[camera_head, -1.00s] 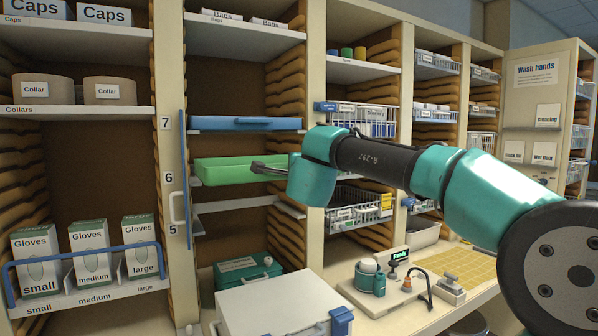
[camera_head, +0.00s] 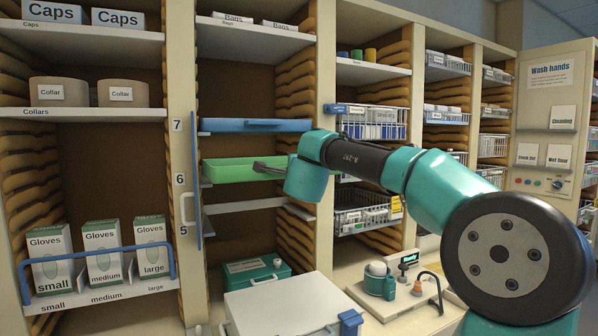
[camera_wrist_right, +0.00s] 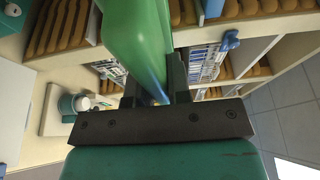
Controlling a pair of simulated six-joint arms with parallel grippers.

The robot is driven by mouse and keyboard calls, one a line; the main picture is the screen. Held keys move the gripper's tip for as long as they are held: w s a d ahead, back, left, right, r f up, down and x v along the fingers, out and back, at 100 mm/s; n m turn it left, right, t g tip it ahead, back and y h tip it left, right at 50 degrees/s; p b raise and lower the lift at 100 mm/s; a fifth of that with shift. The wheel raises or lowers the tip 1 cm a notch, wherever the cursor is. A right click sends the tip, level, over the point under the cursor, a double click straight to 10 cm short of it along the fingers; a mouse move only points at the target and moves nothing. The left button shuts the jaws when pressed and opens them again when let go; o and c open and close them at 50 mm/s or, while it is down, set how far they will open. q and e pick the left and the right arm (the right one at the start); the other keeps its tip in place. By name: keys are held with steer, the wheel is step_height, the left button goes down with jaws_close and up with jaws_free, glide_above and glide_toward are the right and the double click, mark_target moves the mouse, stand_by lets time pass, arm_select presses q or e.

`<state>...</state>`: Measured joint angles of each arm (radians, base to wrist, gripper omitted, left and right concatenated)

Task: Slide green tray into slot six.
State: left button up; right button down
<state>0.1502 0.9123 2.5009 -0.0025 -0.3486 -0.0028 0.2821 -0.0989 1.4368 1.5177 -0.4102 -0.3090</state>
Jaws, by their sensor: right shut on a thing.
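The green tray (camera_head: 235,172) is level with the number 6 label (camera_head: 180,180) on the post, between a blue tray above and a white shelf below. It looks roughly level and lies at least partly inside the bay; how deep its back edge sits is hidden. My right gripper (camera_head: 268,168) is shut on the tray's front edge, towards its right end. The right wrist view shows the green tray (camera_wrist_right: 140,40) running away from between the fingers of my right gripper (camera_wrist_right: 155,90). My left gripper is in neither view.
The blue tray (camera_head: 255,125) sits near label 7. The white shelf (camera_head: 245,206) lies below, near label 5. An upright blue bar (camera_head: 196,185) stands at the bay's left edge. A white box (camera_head: 285,305) and green case (camera_head: 255,272) stand lower down. Wire baskets (camera_head: 372,123) are to the right.

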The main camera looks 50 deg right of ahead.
mark_target(271, 178)
steer(key=shift+w+d+f, duration=0.15)
steer(key=shift+w+d, duration=1.1)
steer(key=shift+w, duration=1.7)
steer(key=shift+w+d+f, duration=0.15)
steer(key=shift+w+d, duration=1.15)
steer(key=shift+w, duration=1.65)
steer(key=shift+w+d+f, duration=0.15)
steer(key=shift+w+d, duration=1.1)
steer(key=shift+w, duration=1.7)
steer(key=shift+w+d, duration=0.1)
steer(key=shift+w, duration=0.25)
steer(key=shift+f, duration=1)
steer(key=c, duration=1)
jaws_free()
steer(key=shift+f, duration=0.1)
steer(key=v, duration=1.7)
steer(key=shift+s+a, duration=0.1)
steer(key=shift+a, duration=0.15)
